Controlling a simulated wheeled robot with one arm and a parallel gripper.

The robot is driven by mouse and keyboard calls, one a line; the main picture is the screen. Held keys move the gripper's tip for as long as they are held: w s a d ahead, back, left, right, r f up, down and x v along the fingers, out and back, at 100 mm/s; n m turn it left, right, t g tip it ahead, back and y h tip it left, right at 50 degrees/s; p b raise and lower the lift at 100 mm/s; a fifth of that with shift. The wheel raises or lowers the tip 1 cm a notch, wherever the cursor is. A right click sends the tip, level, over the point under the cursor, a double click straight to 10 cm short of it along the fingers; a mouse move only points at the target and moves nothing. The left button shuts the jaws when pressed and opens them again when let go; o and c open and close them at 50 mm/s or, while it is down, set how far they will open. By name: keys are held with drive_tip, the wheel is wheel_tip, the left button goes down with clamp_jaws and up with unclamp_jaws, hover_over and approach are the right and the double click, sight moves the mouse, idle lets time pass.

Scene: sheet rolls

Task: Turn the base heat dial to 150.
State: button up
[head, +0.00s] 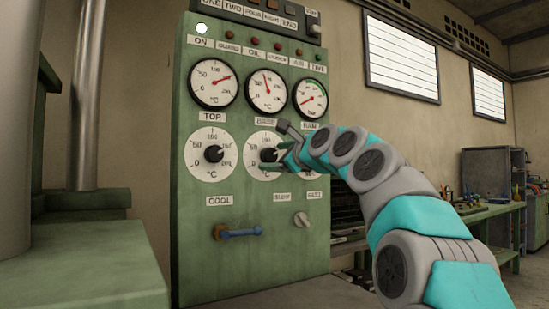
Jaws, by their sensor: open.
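The base heat dial (251,147) is the white round dial under the BASE label (265,122) on the green control panel. Its black knob (267,155) is partly hidden by my gripper, and its setting cannot be read. My gripper (272,156) is open at the knob, with its fingers coming in from the right; contact cannot be made out. The base gauge (267,92) above the label has a red needle pointing nearly straight up, slightly left.
The top dial (210,153) with its own black knob is close on the left. Below are a blue-handled lever (240,233) and a small pale knob (301,219). A green machine (85,265) stands at the left. A workbench (490,212) is behind on the right.

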drive_tip(key=v, duration=0.7)
drive_tip(key=shift+b, duration=0.45)
drive_tip(key=shift+s+d, duration=0.1)
